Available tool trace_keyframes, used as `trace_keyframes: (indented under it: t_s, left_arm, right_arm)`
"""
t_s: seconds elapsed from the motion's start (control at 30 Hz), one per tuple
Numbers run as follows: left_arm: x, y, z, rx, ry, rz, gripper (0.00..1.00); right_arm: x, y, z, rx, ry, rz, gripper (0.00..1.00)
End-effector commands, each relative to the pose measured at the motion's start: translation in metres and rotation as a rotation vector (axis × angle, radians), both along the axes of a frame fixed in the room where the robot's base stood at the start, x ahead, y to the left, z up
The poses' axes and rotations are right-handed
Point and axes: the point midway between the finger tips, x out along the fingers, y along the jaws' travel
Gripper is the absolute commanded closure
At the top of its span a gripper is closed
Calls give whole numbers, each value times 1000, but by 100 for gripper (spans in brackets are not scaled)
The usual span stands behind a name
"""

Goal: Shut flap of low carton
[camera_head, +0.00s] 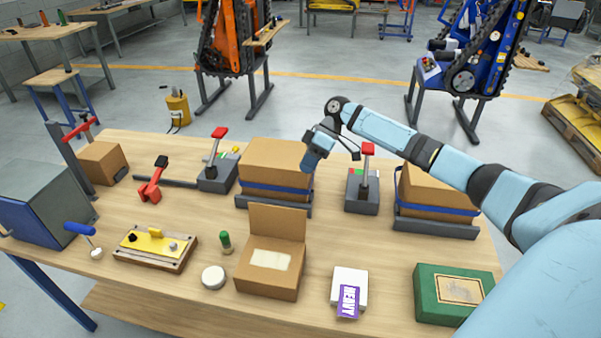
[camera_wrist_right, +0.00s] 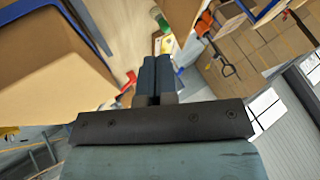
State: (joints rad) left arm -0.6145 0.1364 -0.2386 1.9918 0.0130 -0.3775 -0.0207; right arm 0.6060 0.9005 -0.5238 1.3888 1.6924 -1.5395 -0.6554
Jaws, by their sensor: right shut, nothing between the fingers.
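The low carton (camera_head: 268,283) sits near the table's front edge, with a pale label inside or on its top face. Its flap (camera_head: 277,222) stands upright along the back edge. My right gripper (camera_head: 310,164) is in the air behind and to the right of the flap, apart from it, close to the right side of a strapped box. In the right wrist view its fingers (camera_wrist_right: 156,75) are together with nothing between them. I cannot make out the low carton clearly in the wrist view. My left gripper does not show.
A blue-strapped box (camera_head: 275,165) stands behind the flap; it fills the upper left of the wrist view (camera_wrist_right: 50,60). A red-topped lever unit (camera_head: 362,190) stands to the right. A green peg (camera_head: 226,242), white disc (camera_head: 213,277) and white-purple box (camera_head: 348,290) flank the carton.

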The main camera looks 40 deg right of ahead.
Motion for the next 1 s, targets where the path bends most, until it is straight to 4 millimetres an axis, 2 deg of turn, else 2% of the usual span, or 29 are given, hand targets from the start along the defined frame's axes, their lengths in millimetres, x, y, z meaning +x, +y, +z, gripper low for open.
trace_keyframes:
  t_s: [0.37,0.63,1.0]
  left_arm:
    - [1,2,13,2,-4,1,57]
    - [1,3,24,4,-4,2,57]
    - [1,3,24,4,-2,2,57]
  right_arm:
    - [-2,53,-60,2,0,3,100]
    - [-24,77,-53,0,0,2,100]
    - [-27,81,-54,0,1,-1,100]
